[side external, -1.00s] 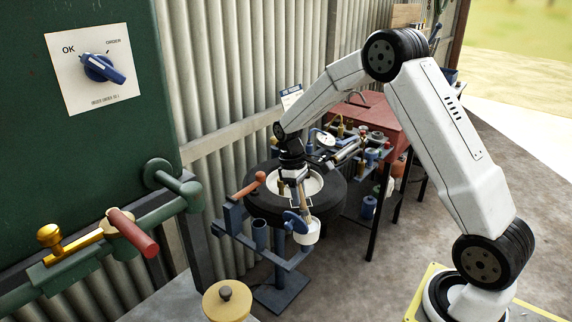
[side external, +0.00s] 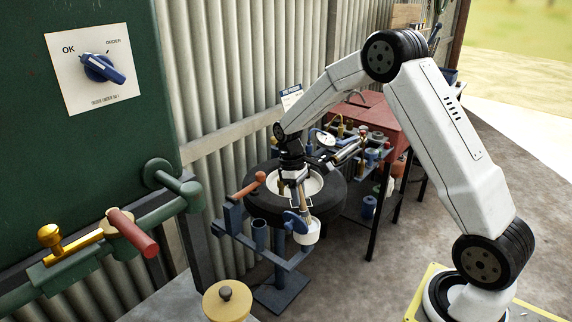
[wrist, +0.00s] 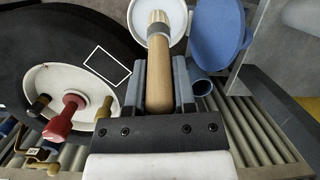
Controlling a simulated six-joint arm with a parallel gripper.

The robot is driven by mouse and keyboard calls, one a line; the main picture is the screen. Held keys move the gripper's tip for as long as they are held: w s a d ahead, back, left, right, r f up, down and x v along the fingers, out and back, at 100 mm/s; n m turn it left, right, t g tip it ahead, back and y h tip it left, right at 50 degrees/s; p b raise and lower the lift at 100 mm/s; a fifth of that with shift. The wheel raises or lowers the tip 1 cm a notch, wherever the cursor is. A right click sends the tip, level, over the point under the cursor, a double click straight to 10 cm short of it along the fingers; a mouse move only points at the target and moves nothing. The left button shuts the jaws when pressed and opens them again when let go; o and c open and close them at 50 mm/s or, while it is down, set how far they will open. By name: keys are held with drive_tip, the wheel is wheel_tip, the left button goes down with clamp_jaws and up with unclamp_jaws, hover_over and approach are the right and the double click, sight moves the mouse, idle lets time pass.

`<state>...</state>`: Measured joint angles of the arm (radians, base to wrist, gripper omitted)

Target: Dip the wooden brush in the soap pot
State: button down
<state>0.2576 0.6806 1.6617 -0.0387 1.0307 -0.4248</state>
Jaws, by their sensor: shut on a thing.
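My gripper (side external: 298,186) is shut on the handle of the wooden brush (wrist: 159,75), which lies between the two fingers in the wrist view. The brush's pale bristle end points away from my gripper, toward the white soap pot (wrist: 142,12). In the side view the brush hangs downward from my gripper, its lower end at the small white soap pot (side external: 309,234). The bristles overlap the pot's opening in the wrist view; I cannot tell how deep they are. A blue round lid (wrist: 218,35) stands beside the pot, apart from its mouth.
A black tyre on a white rim (side external: 262,208) is close behind my gripper. A blue stand (side external: 280,292) with cup holders is below and left. A red bench (side external: 368,120) with tools stands behind. The corrugated wall is at the back; the floor to the right is clear.

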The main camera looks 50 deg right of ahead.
drive_tip(key=shift+f, duration=0.5)
idle(1.1)
drive_tip(key=shift+r, duration=0.15)
drive_tip(key=shift+s+v, duration=0.25)
drive_tip(key=shift+v, duration=0.85)
drive_tip(key=shift+s+v, duration=0.25)
drive_tip(key=shift+v, duration=0.85)
drive_tip(key=shift+s+v, duration=0.25)
drive_tip(key=shift+v, duration=0.85)
drive_tip(key=shift+a+r, duration=0.1)
drive_tip(key=shift+r, duration=0.1)
drive_tip(key=s+a+r+m, duration=0.2)
drive_tip(key=a+r, duration=0.2)
drive_tip(key=a, duration=0.1)
drive_tip(key=shift+y, duration=0.3)
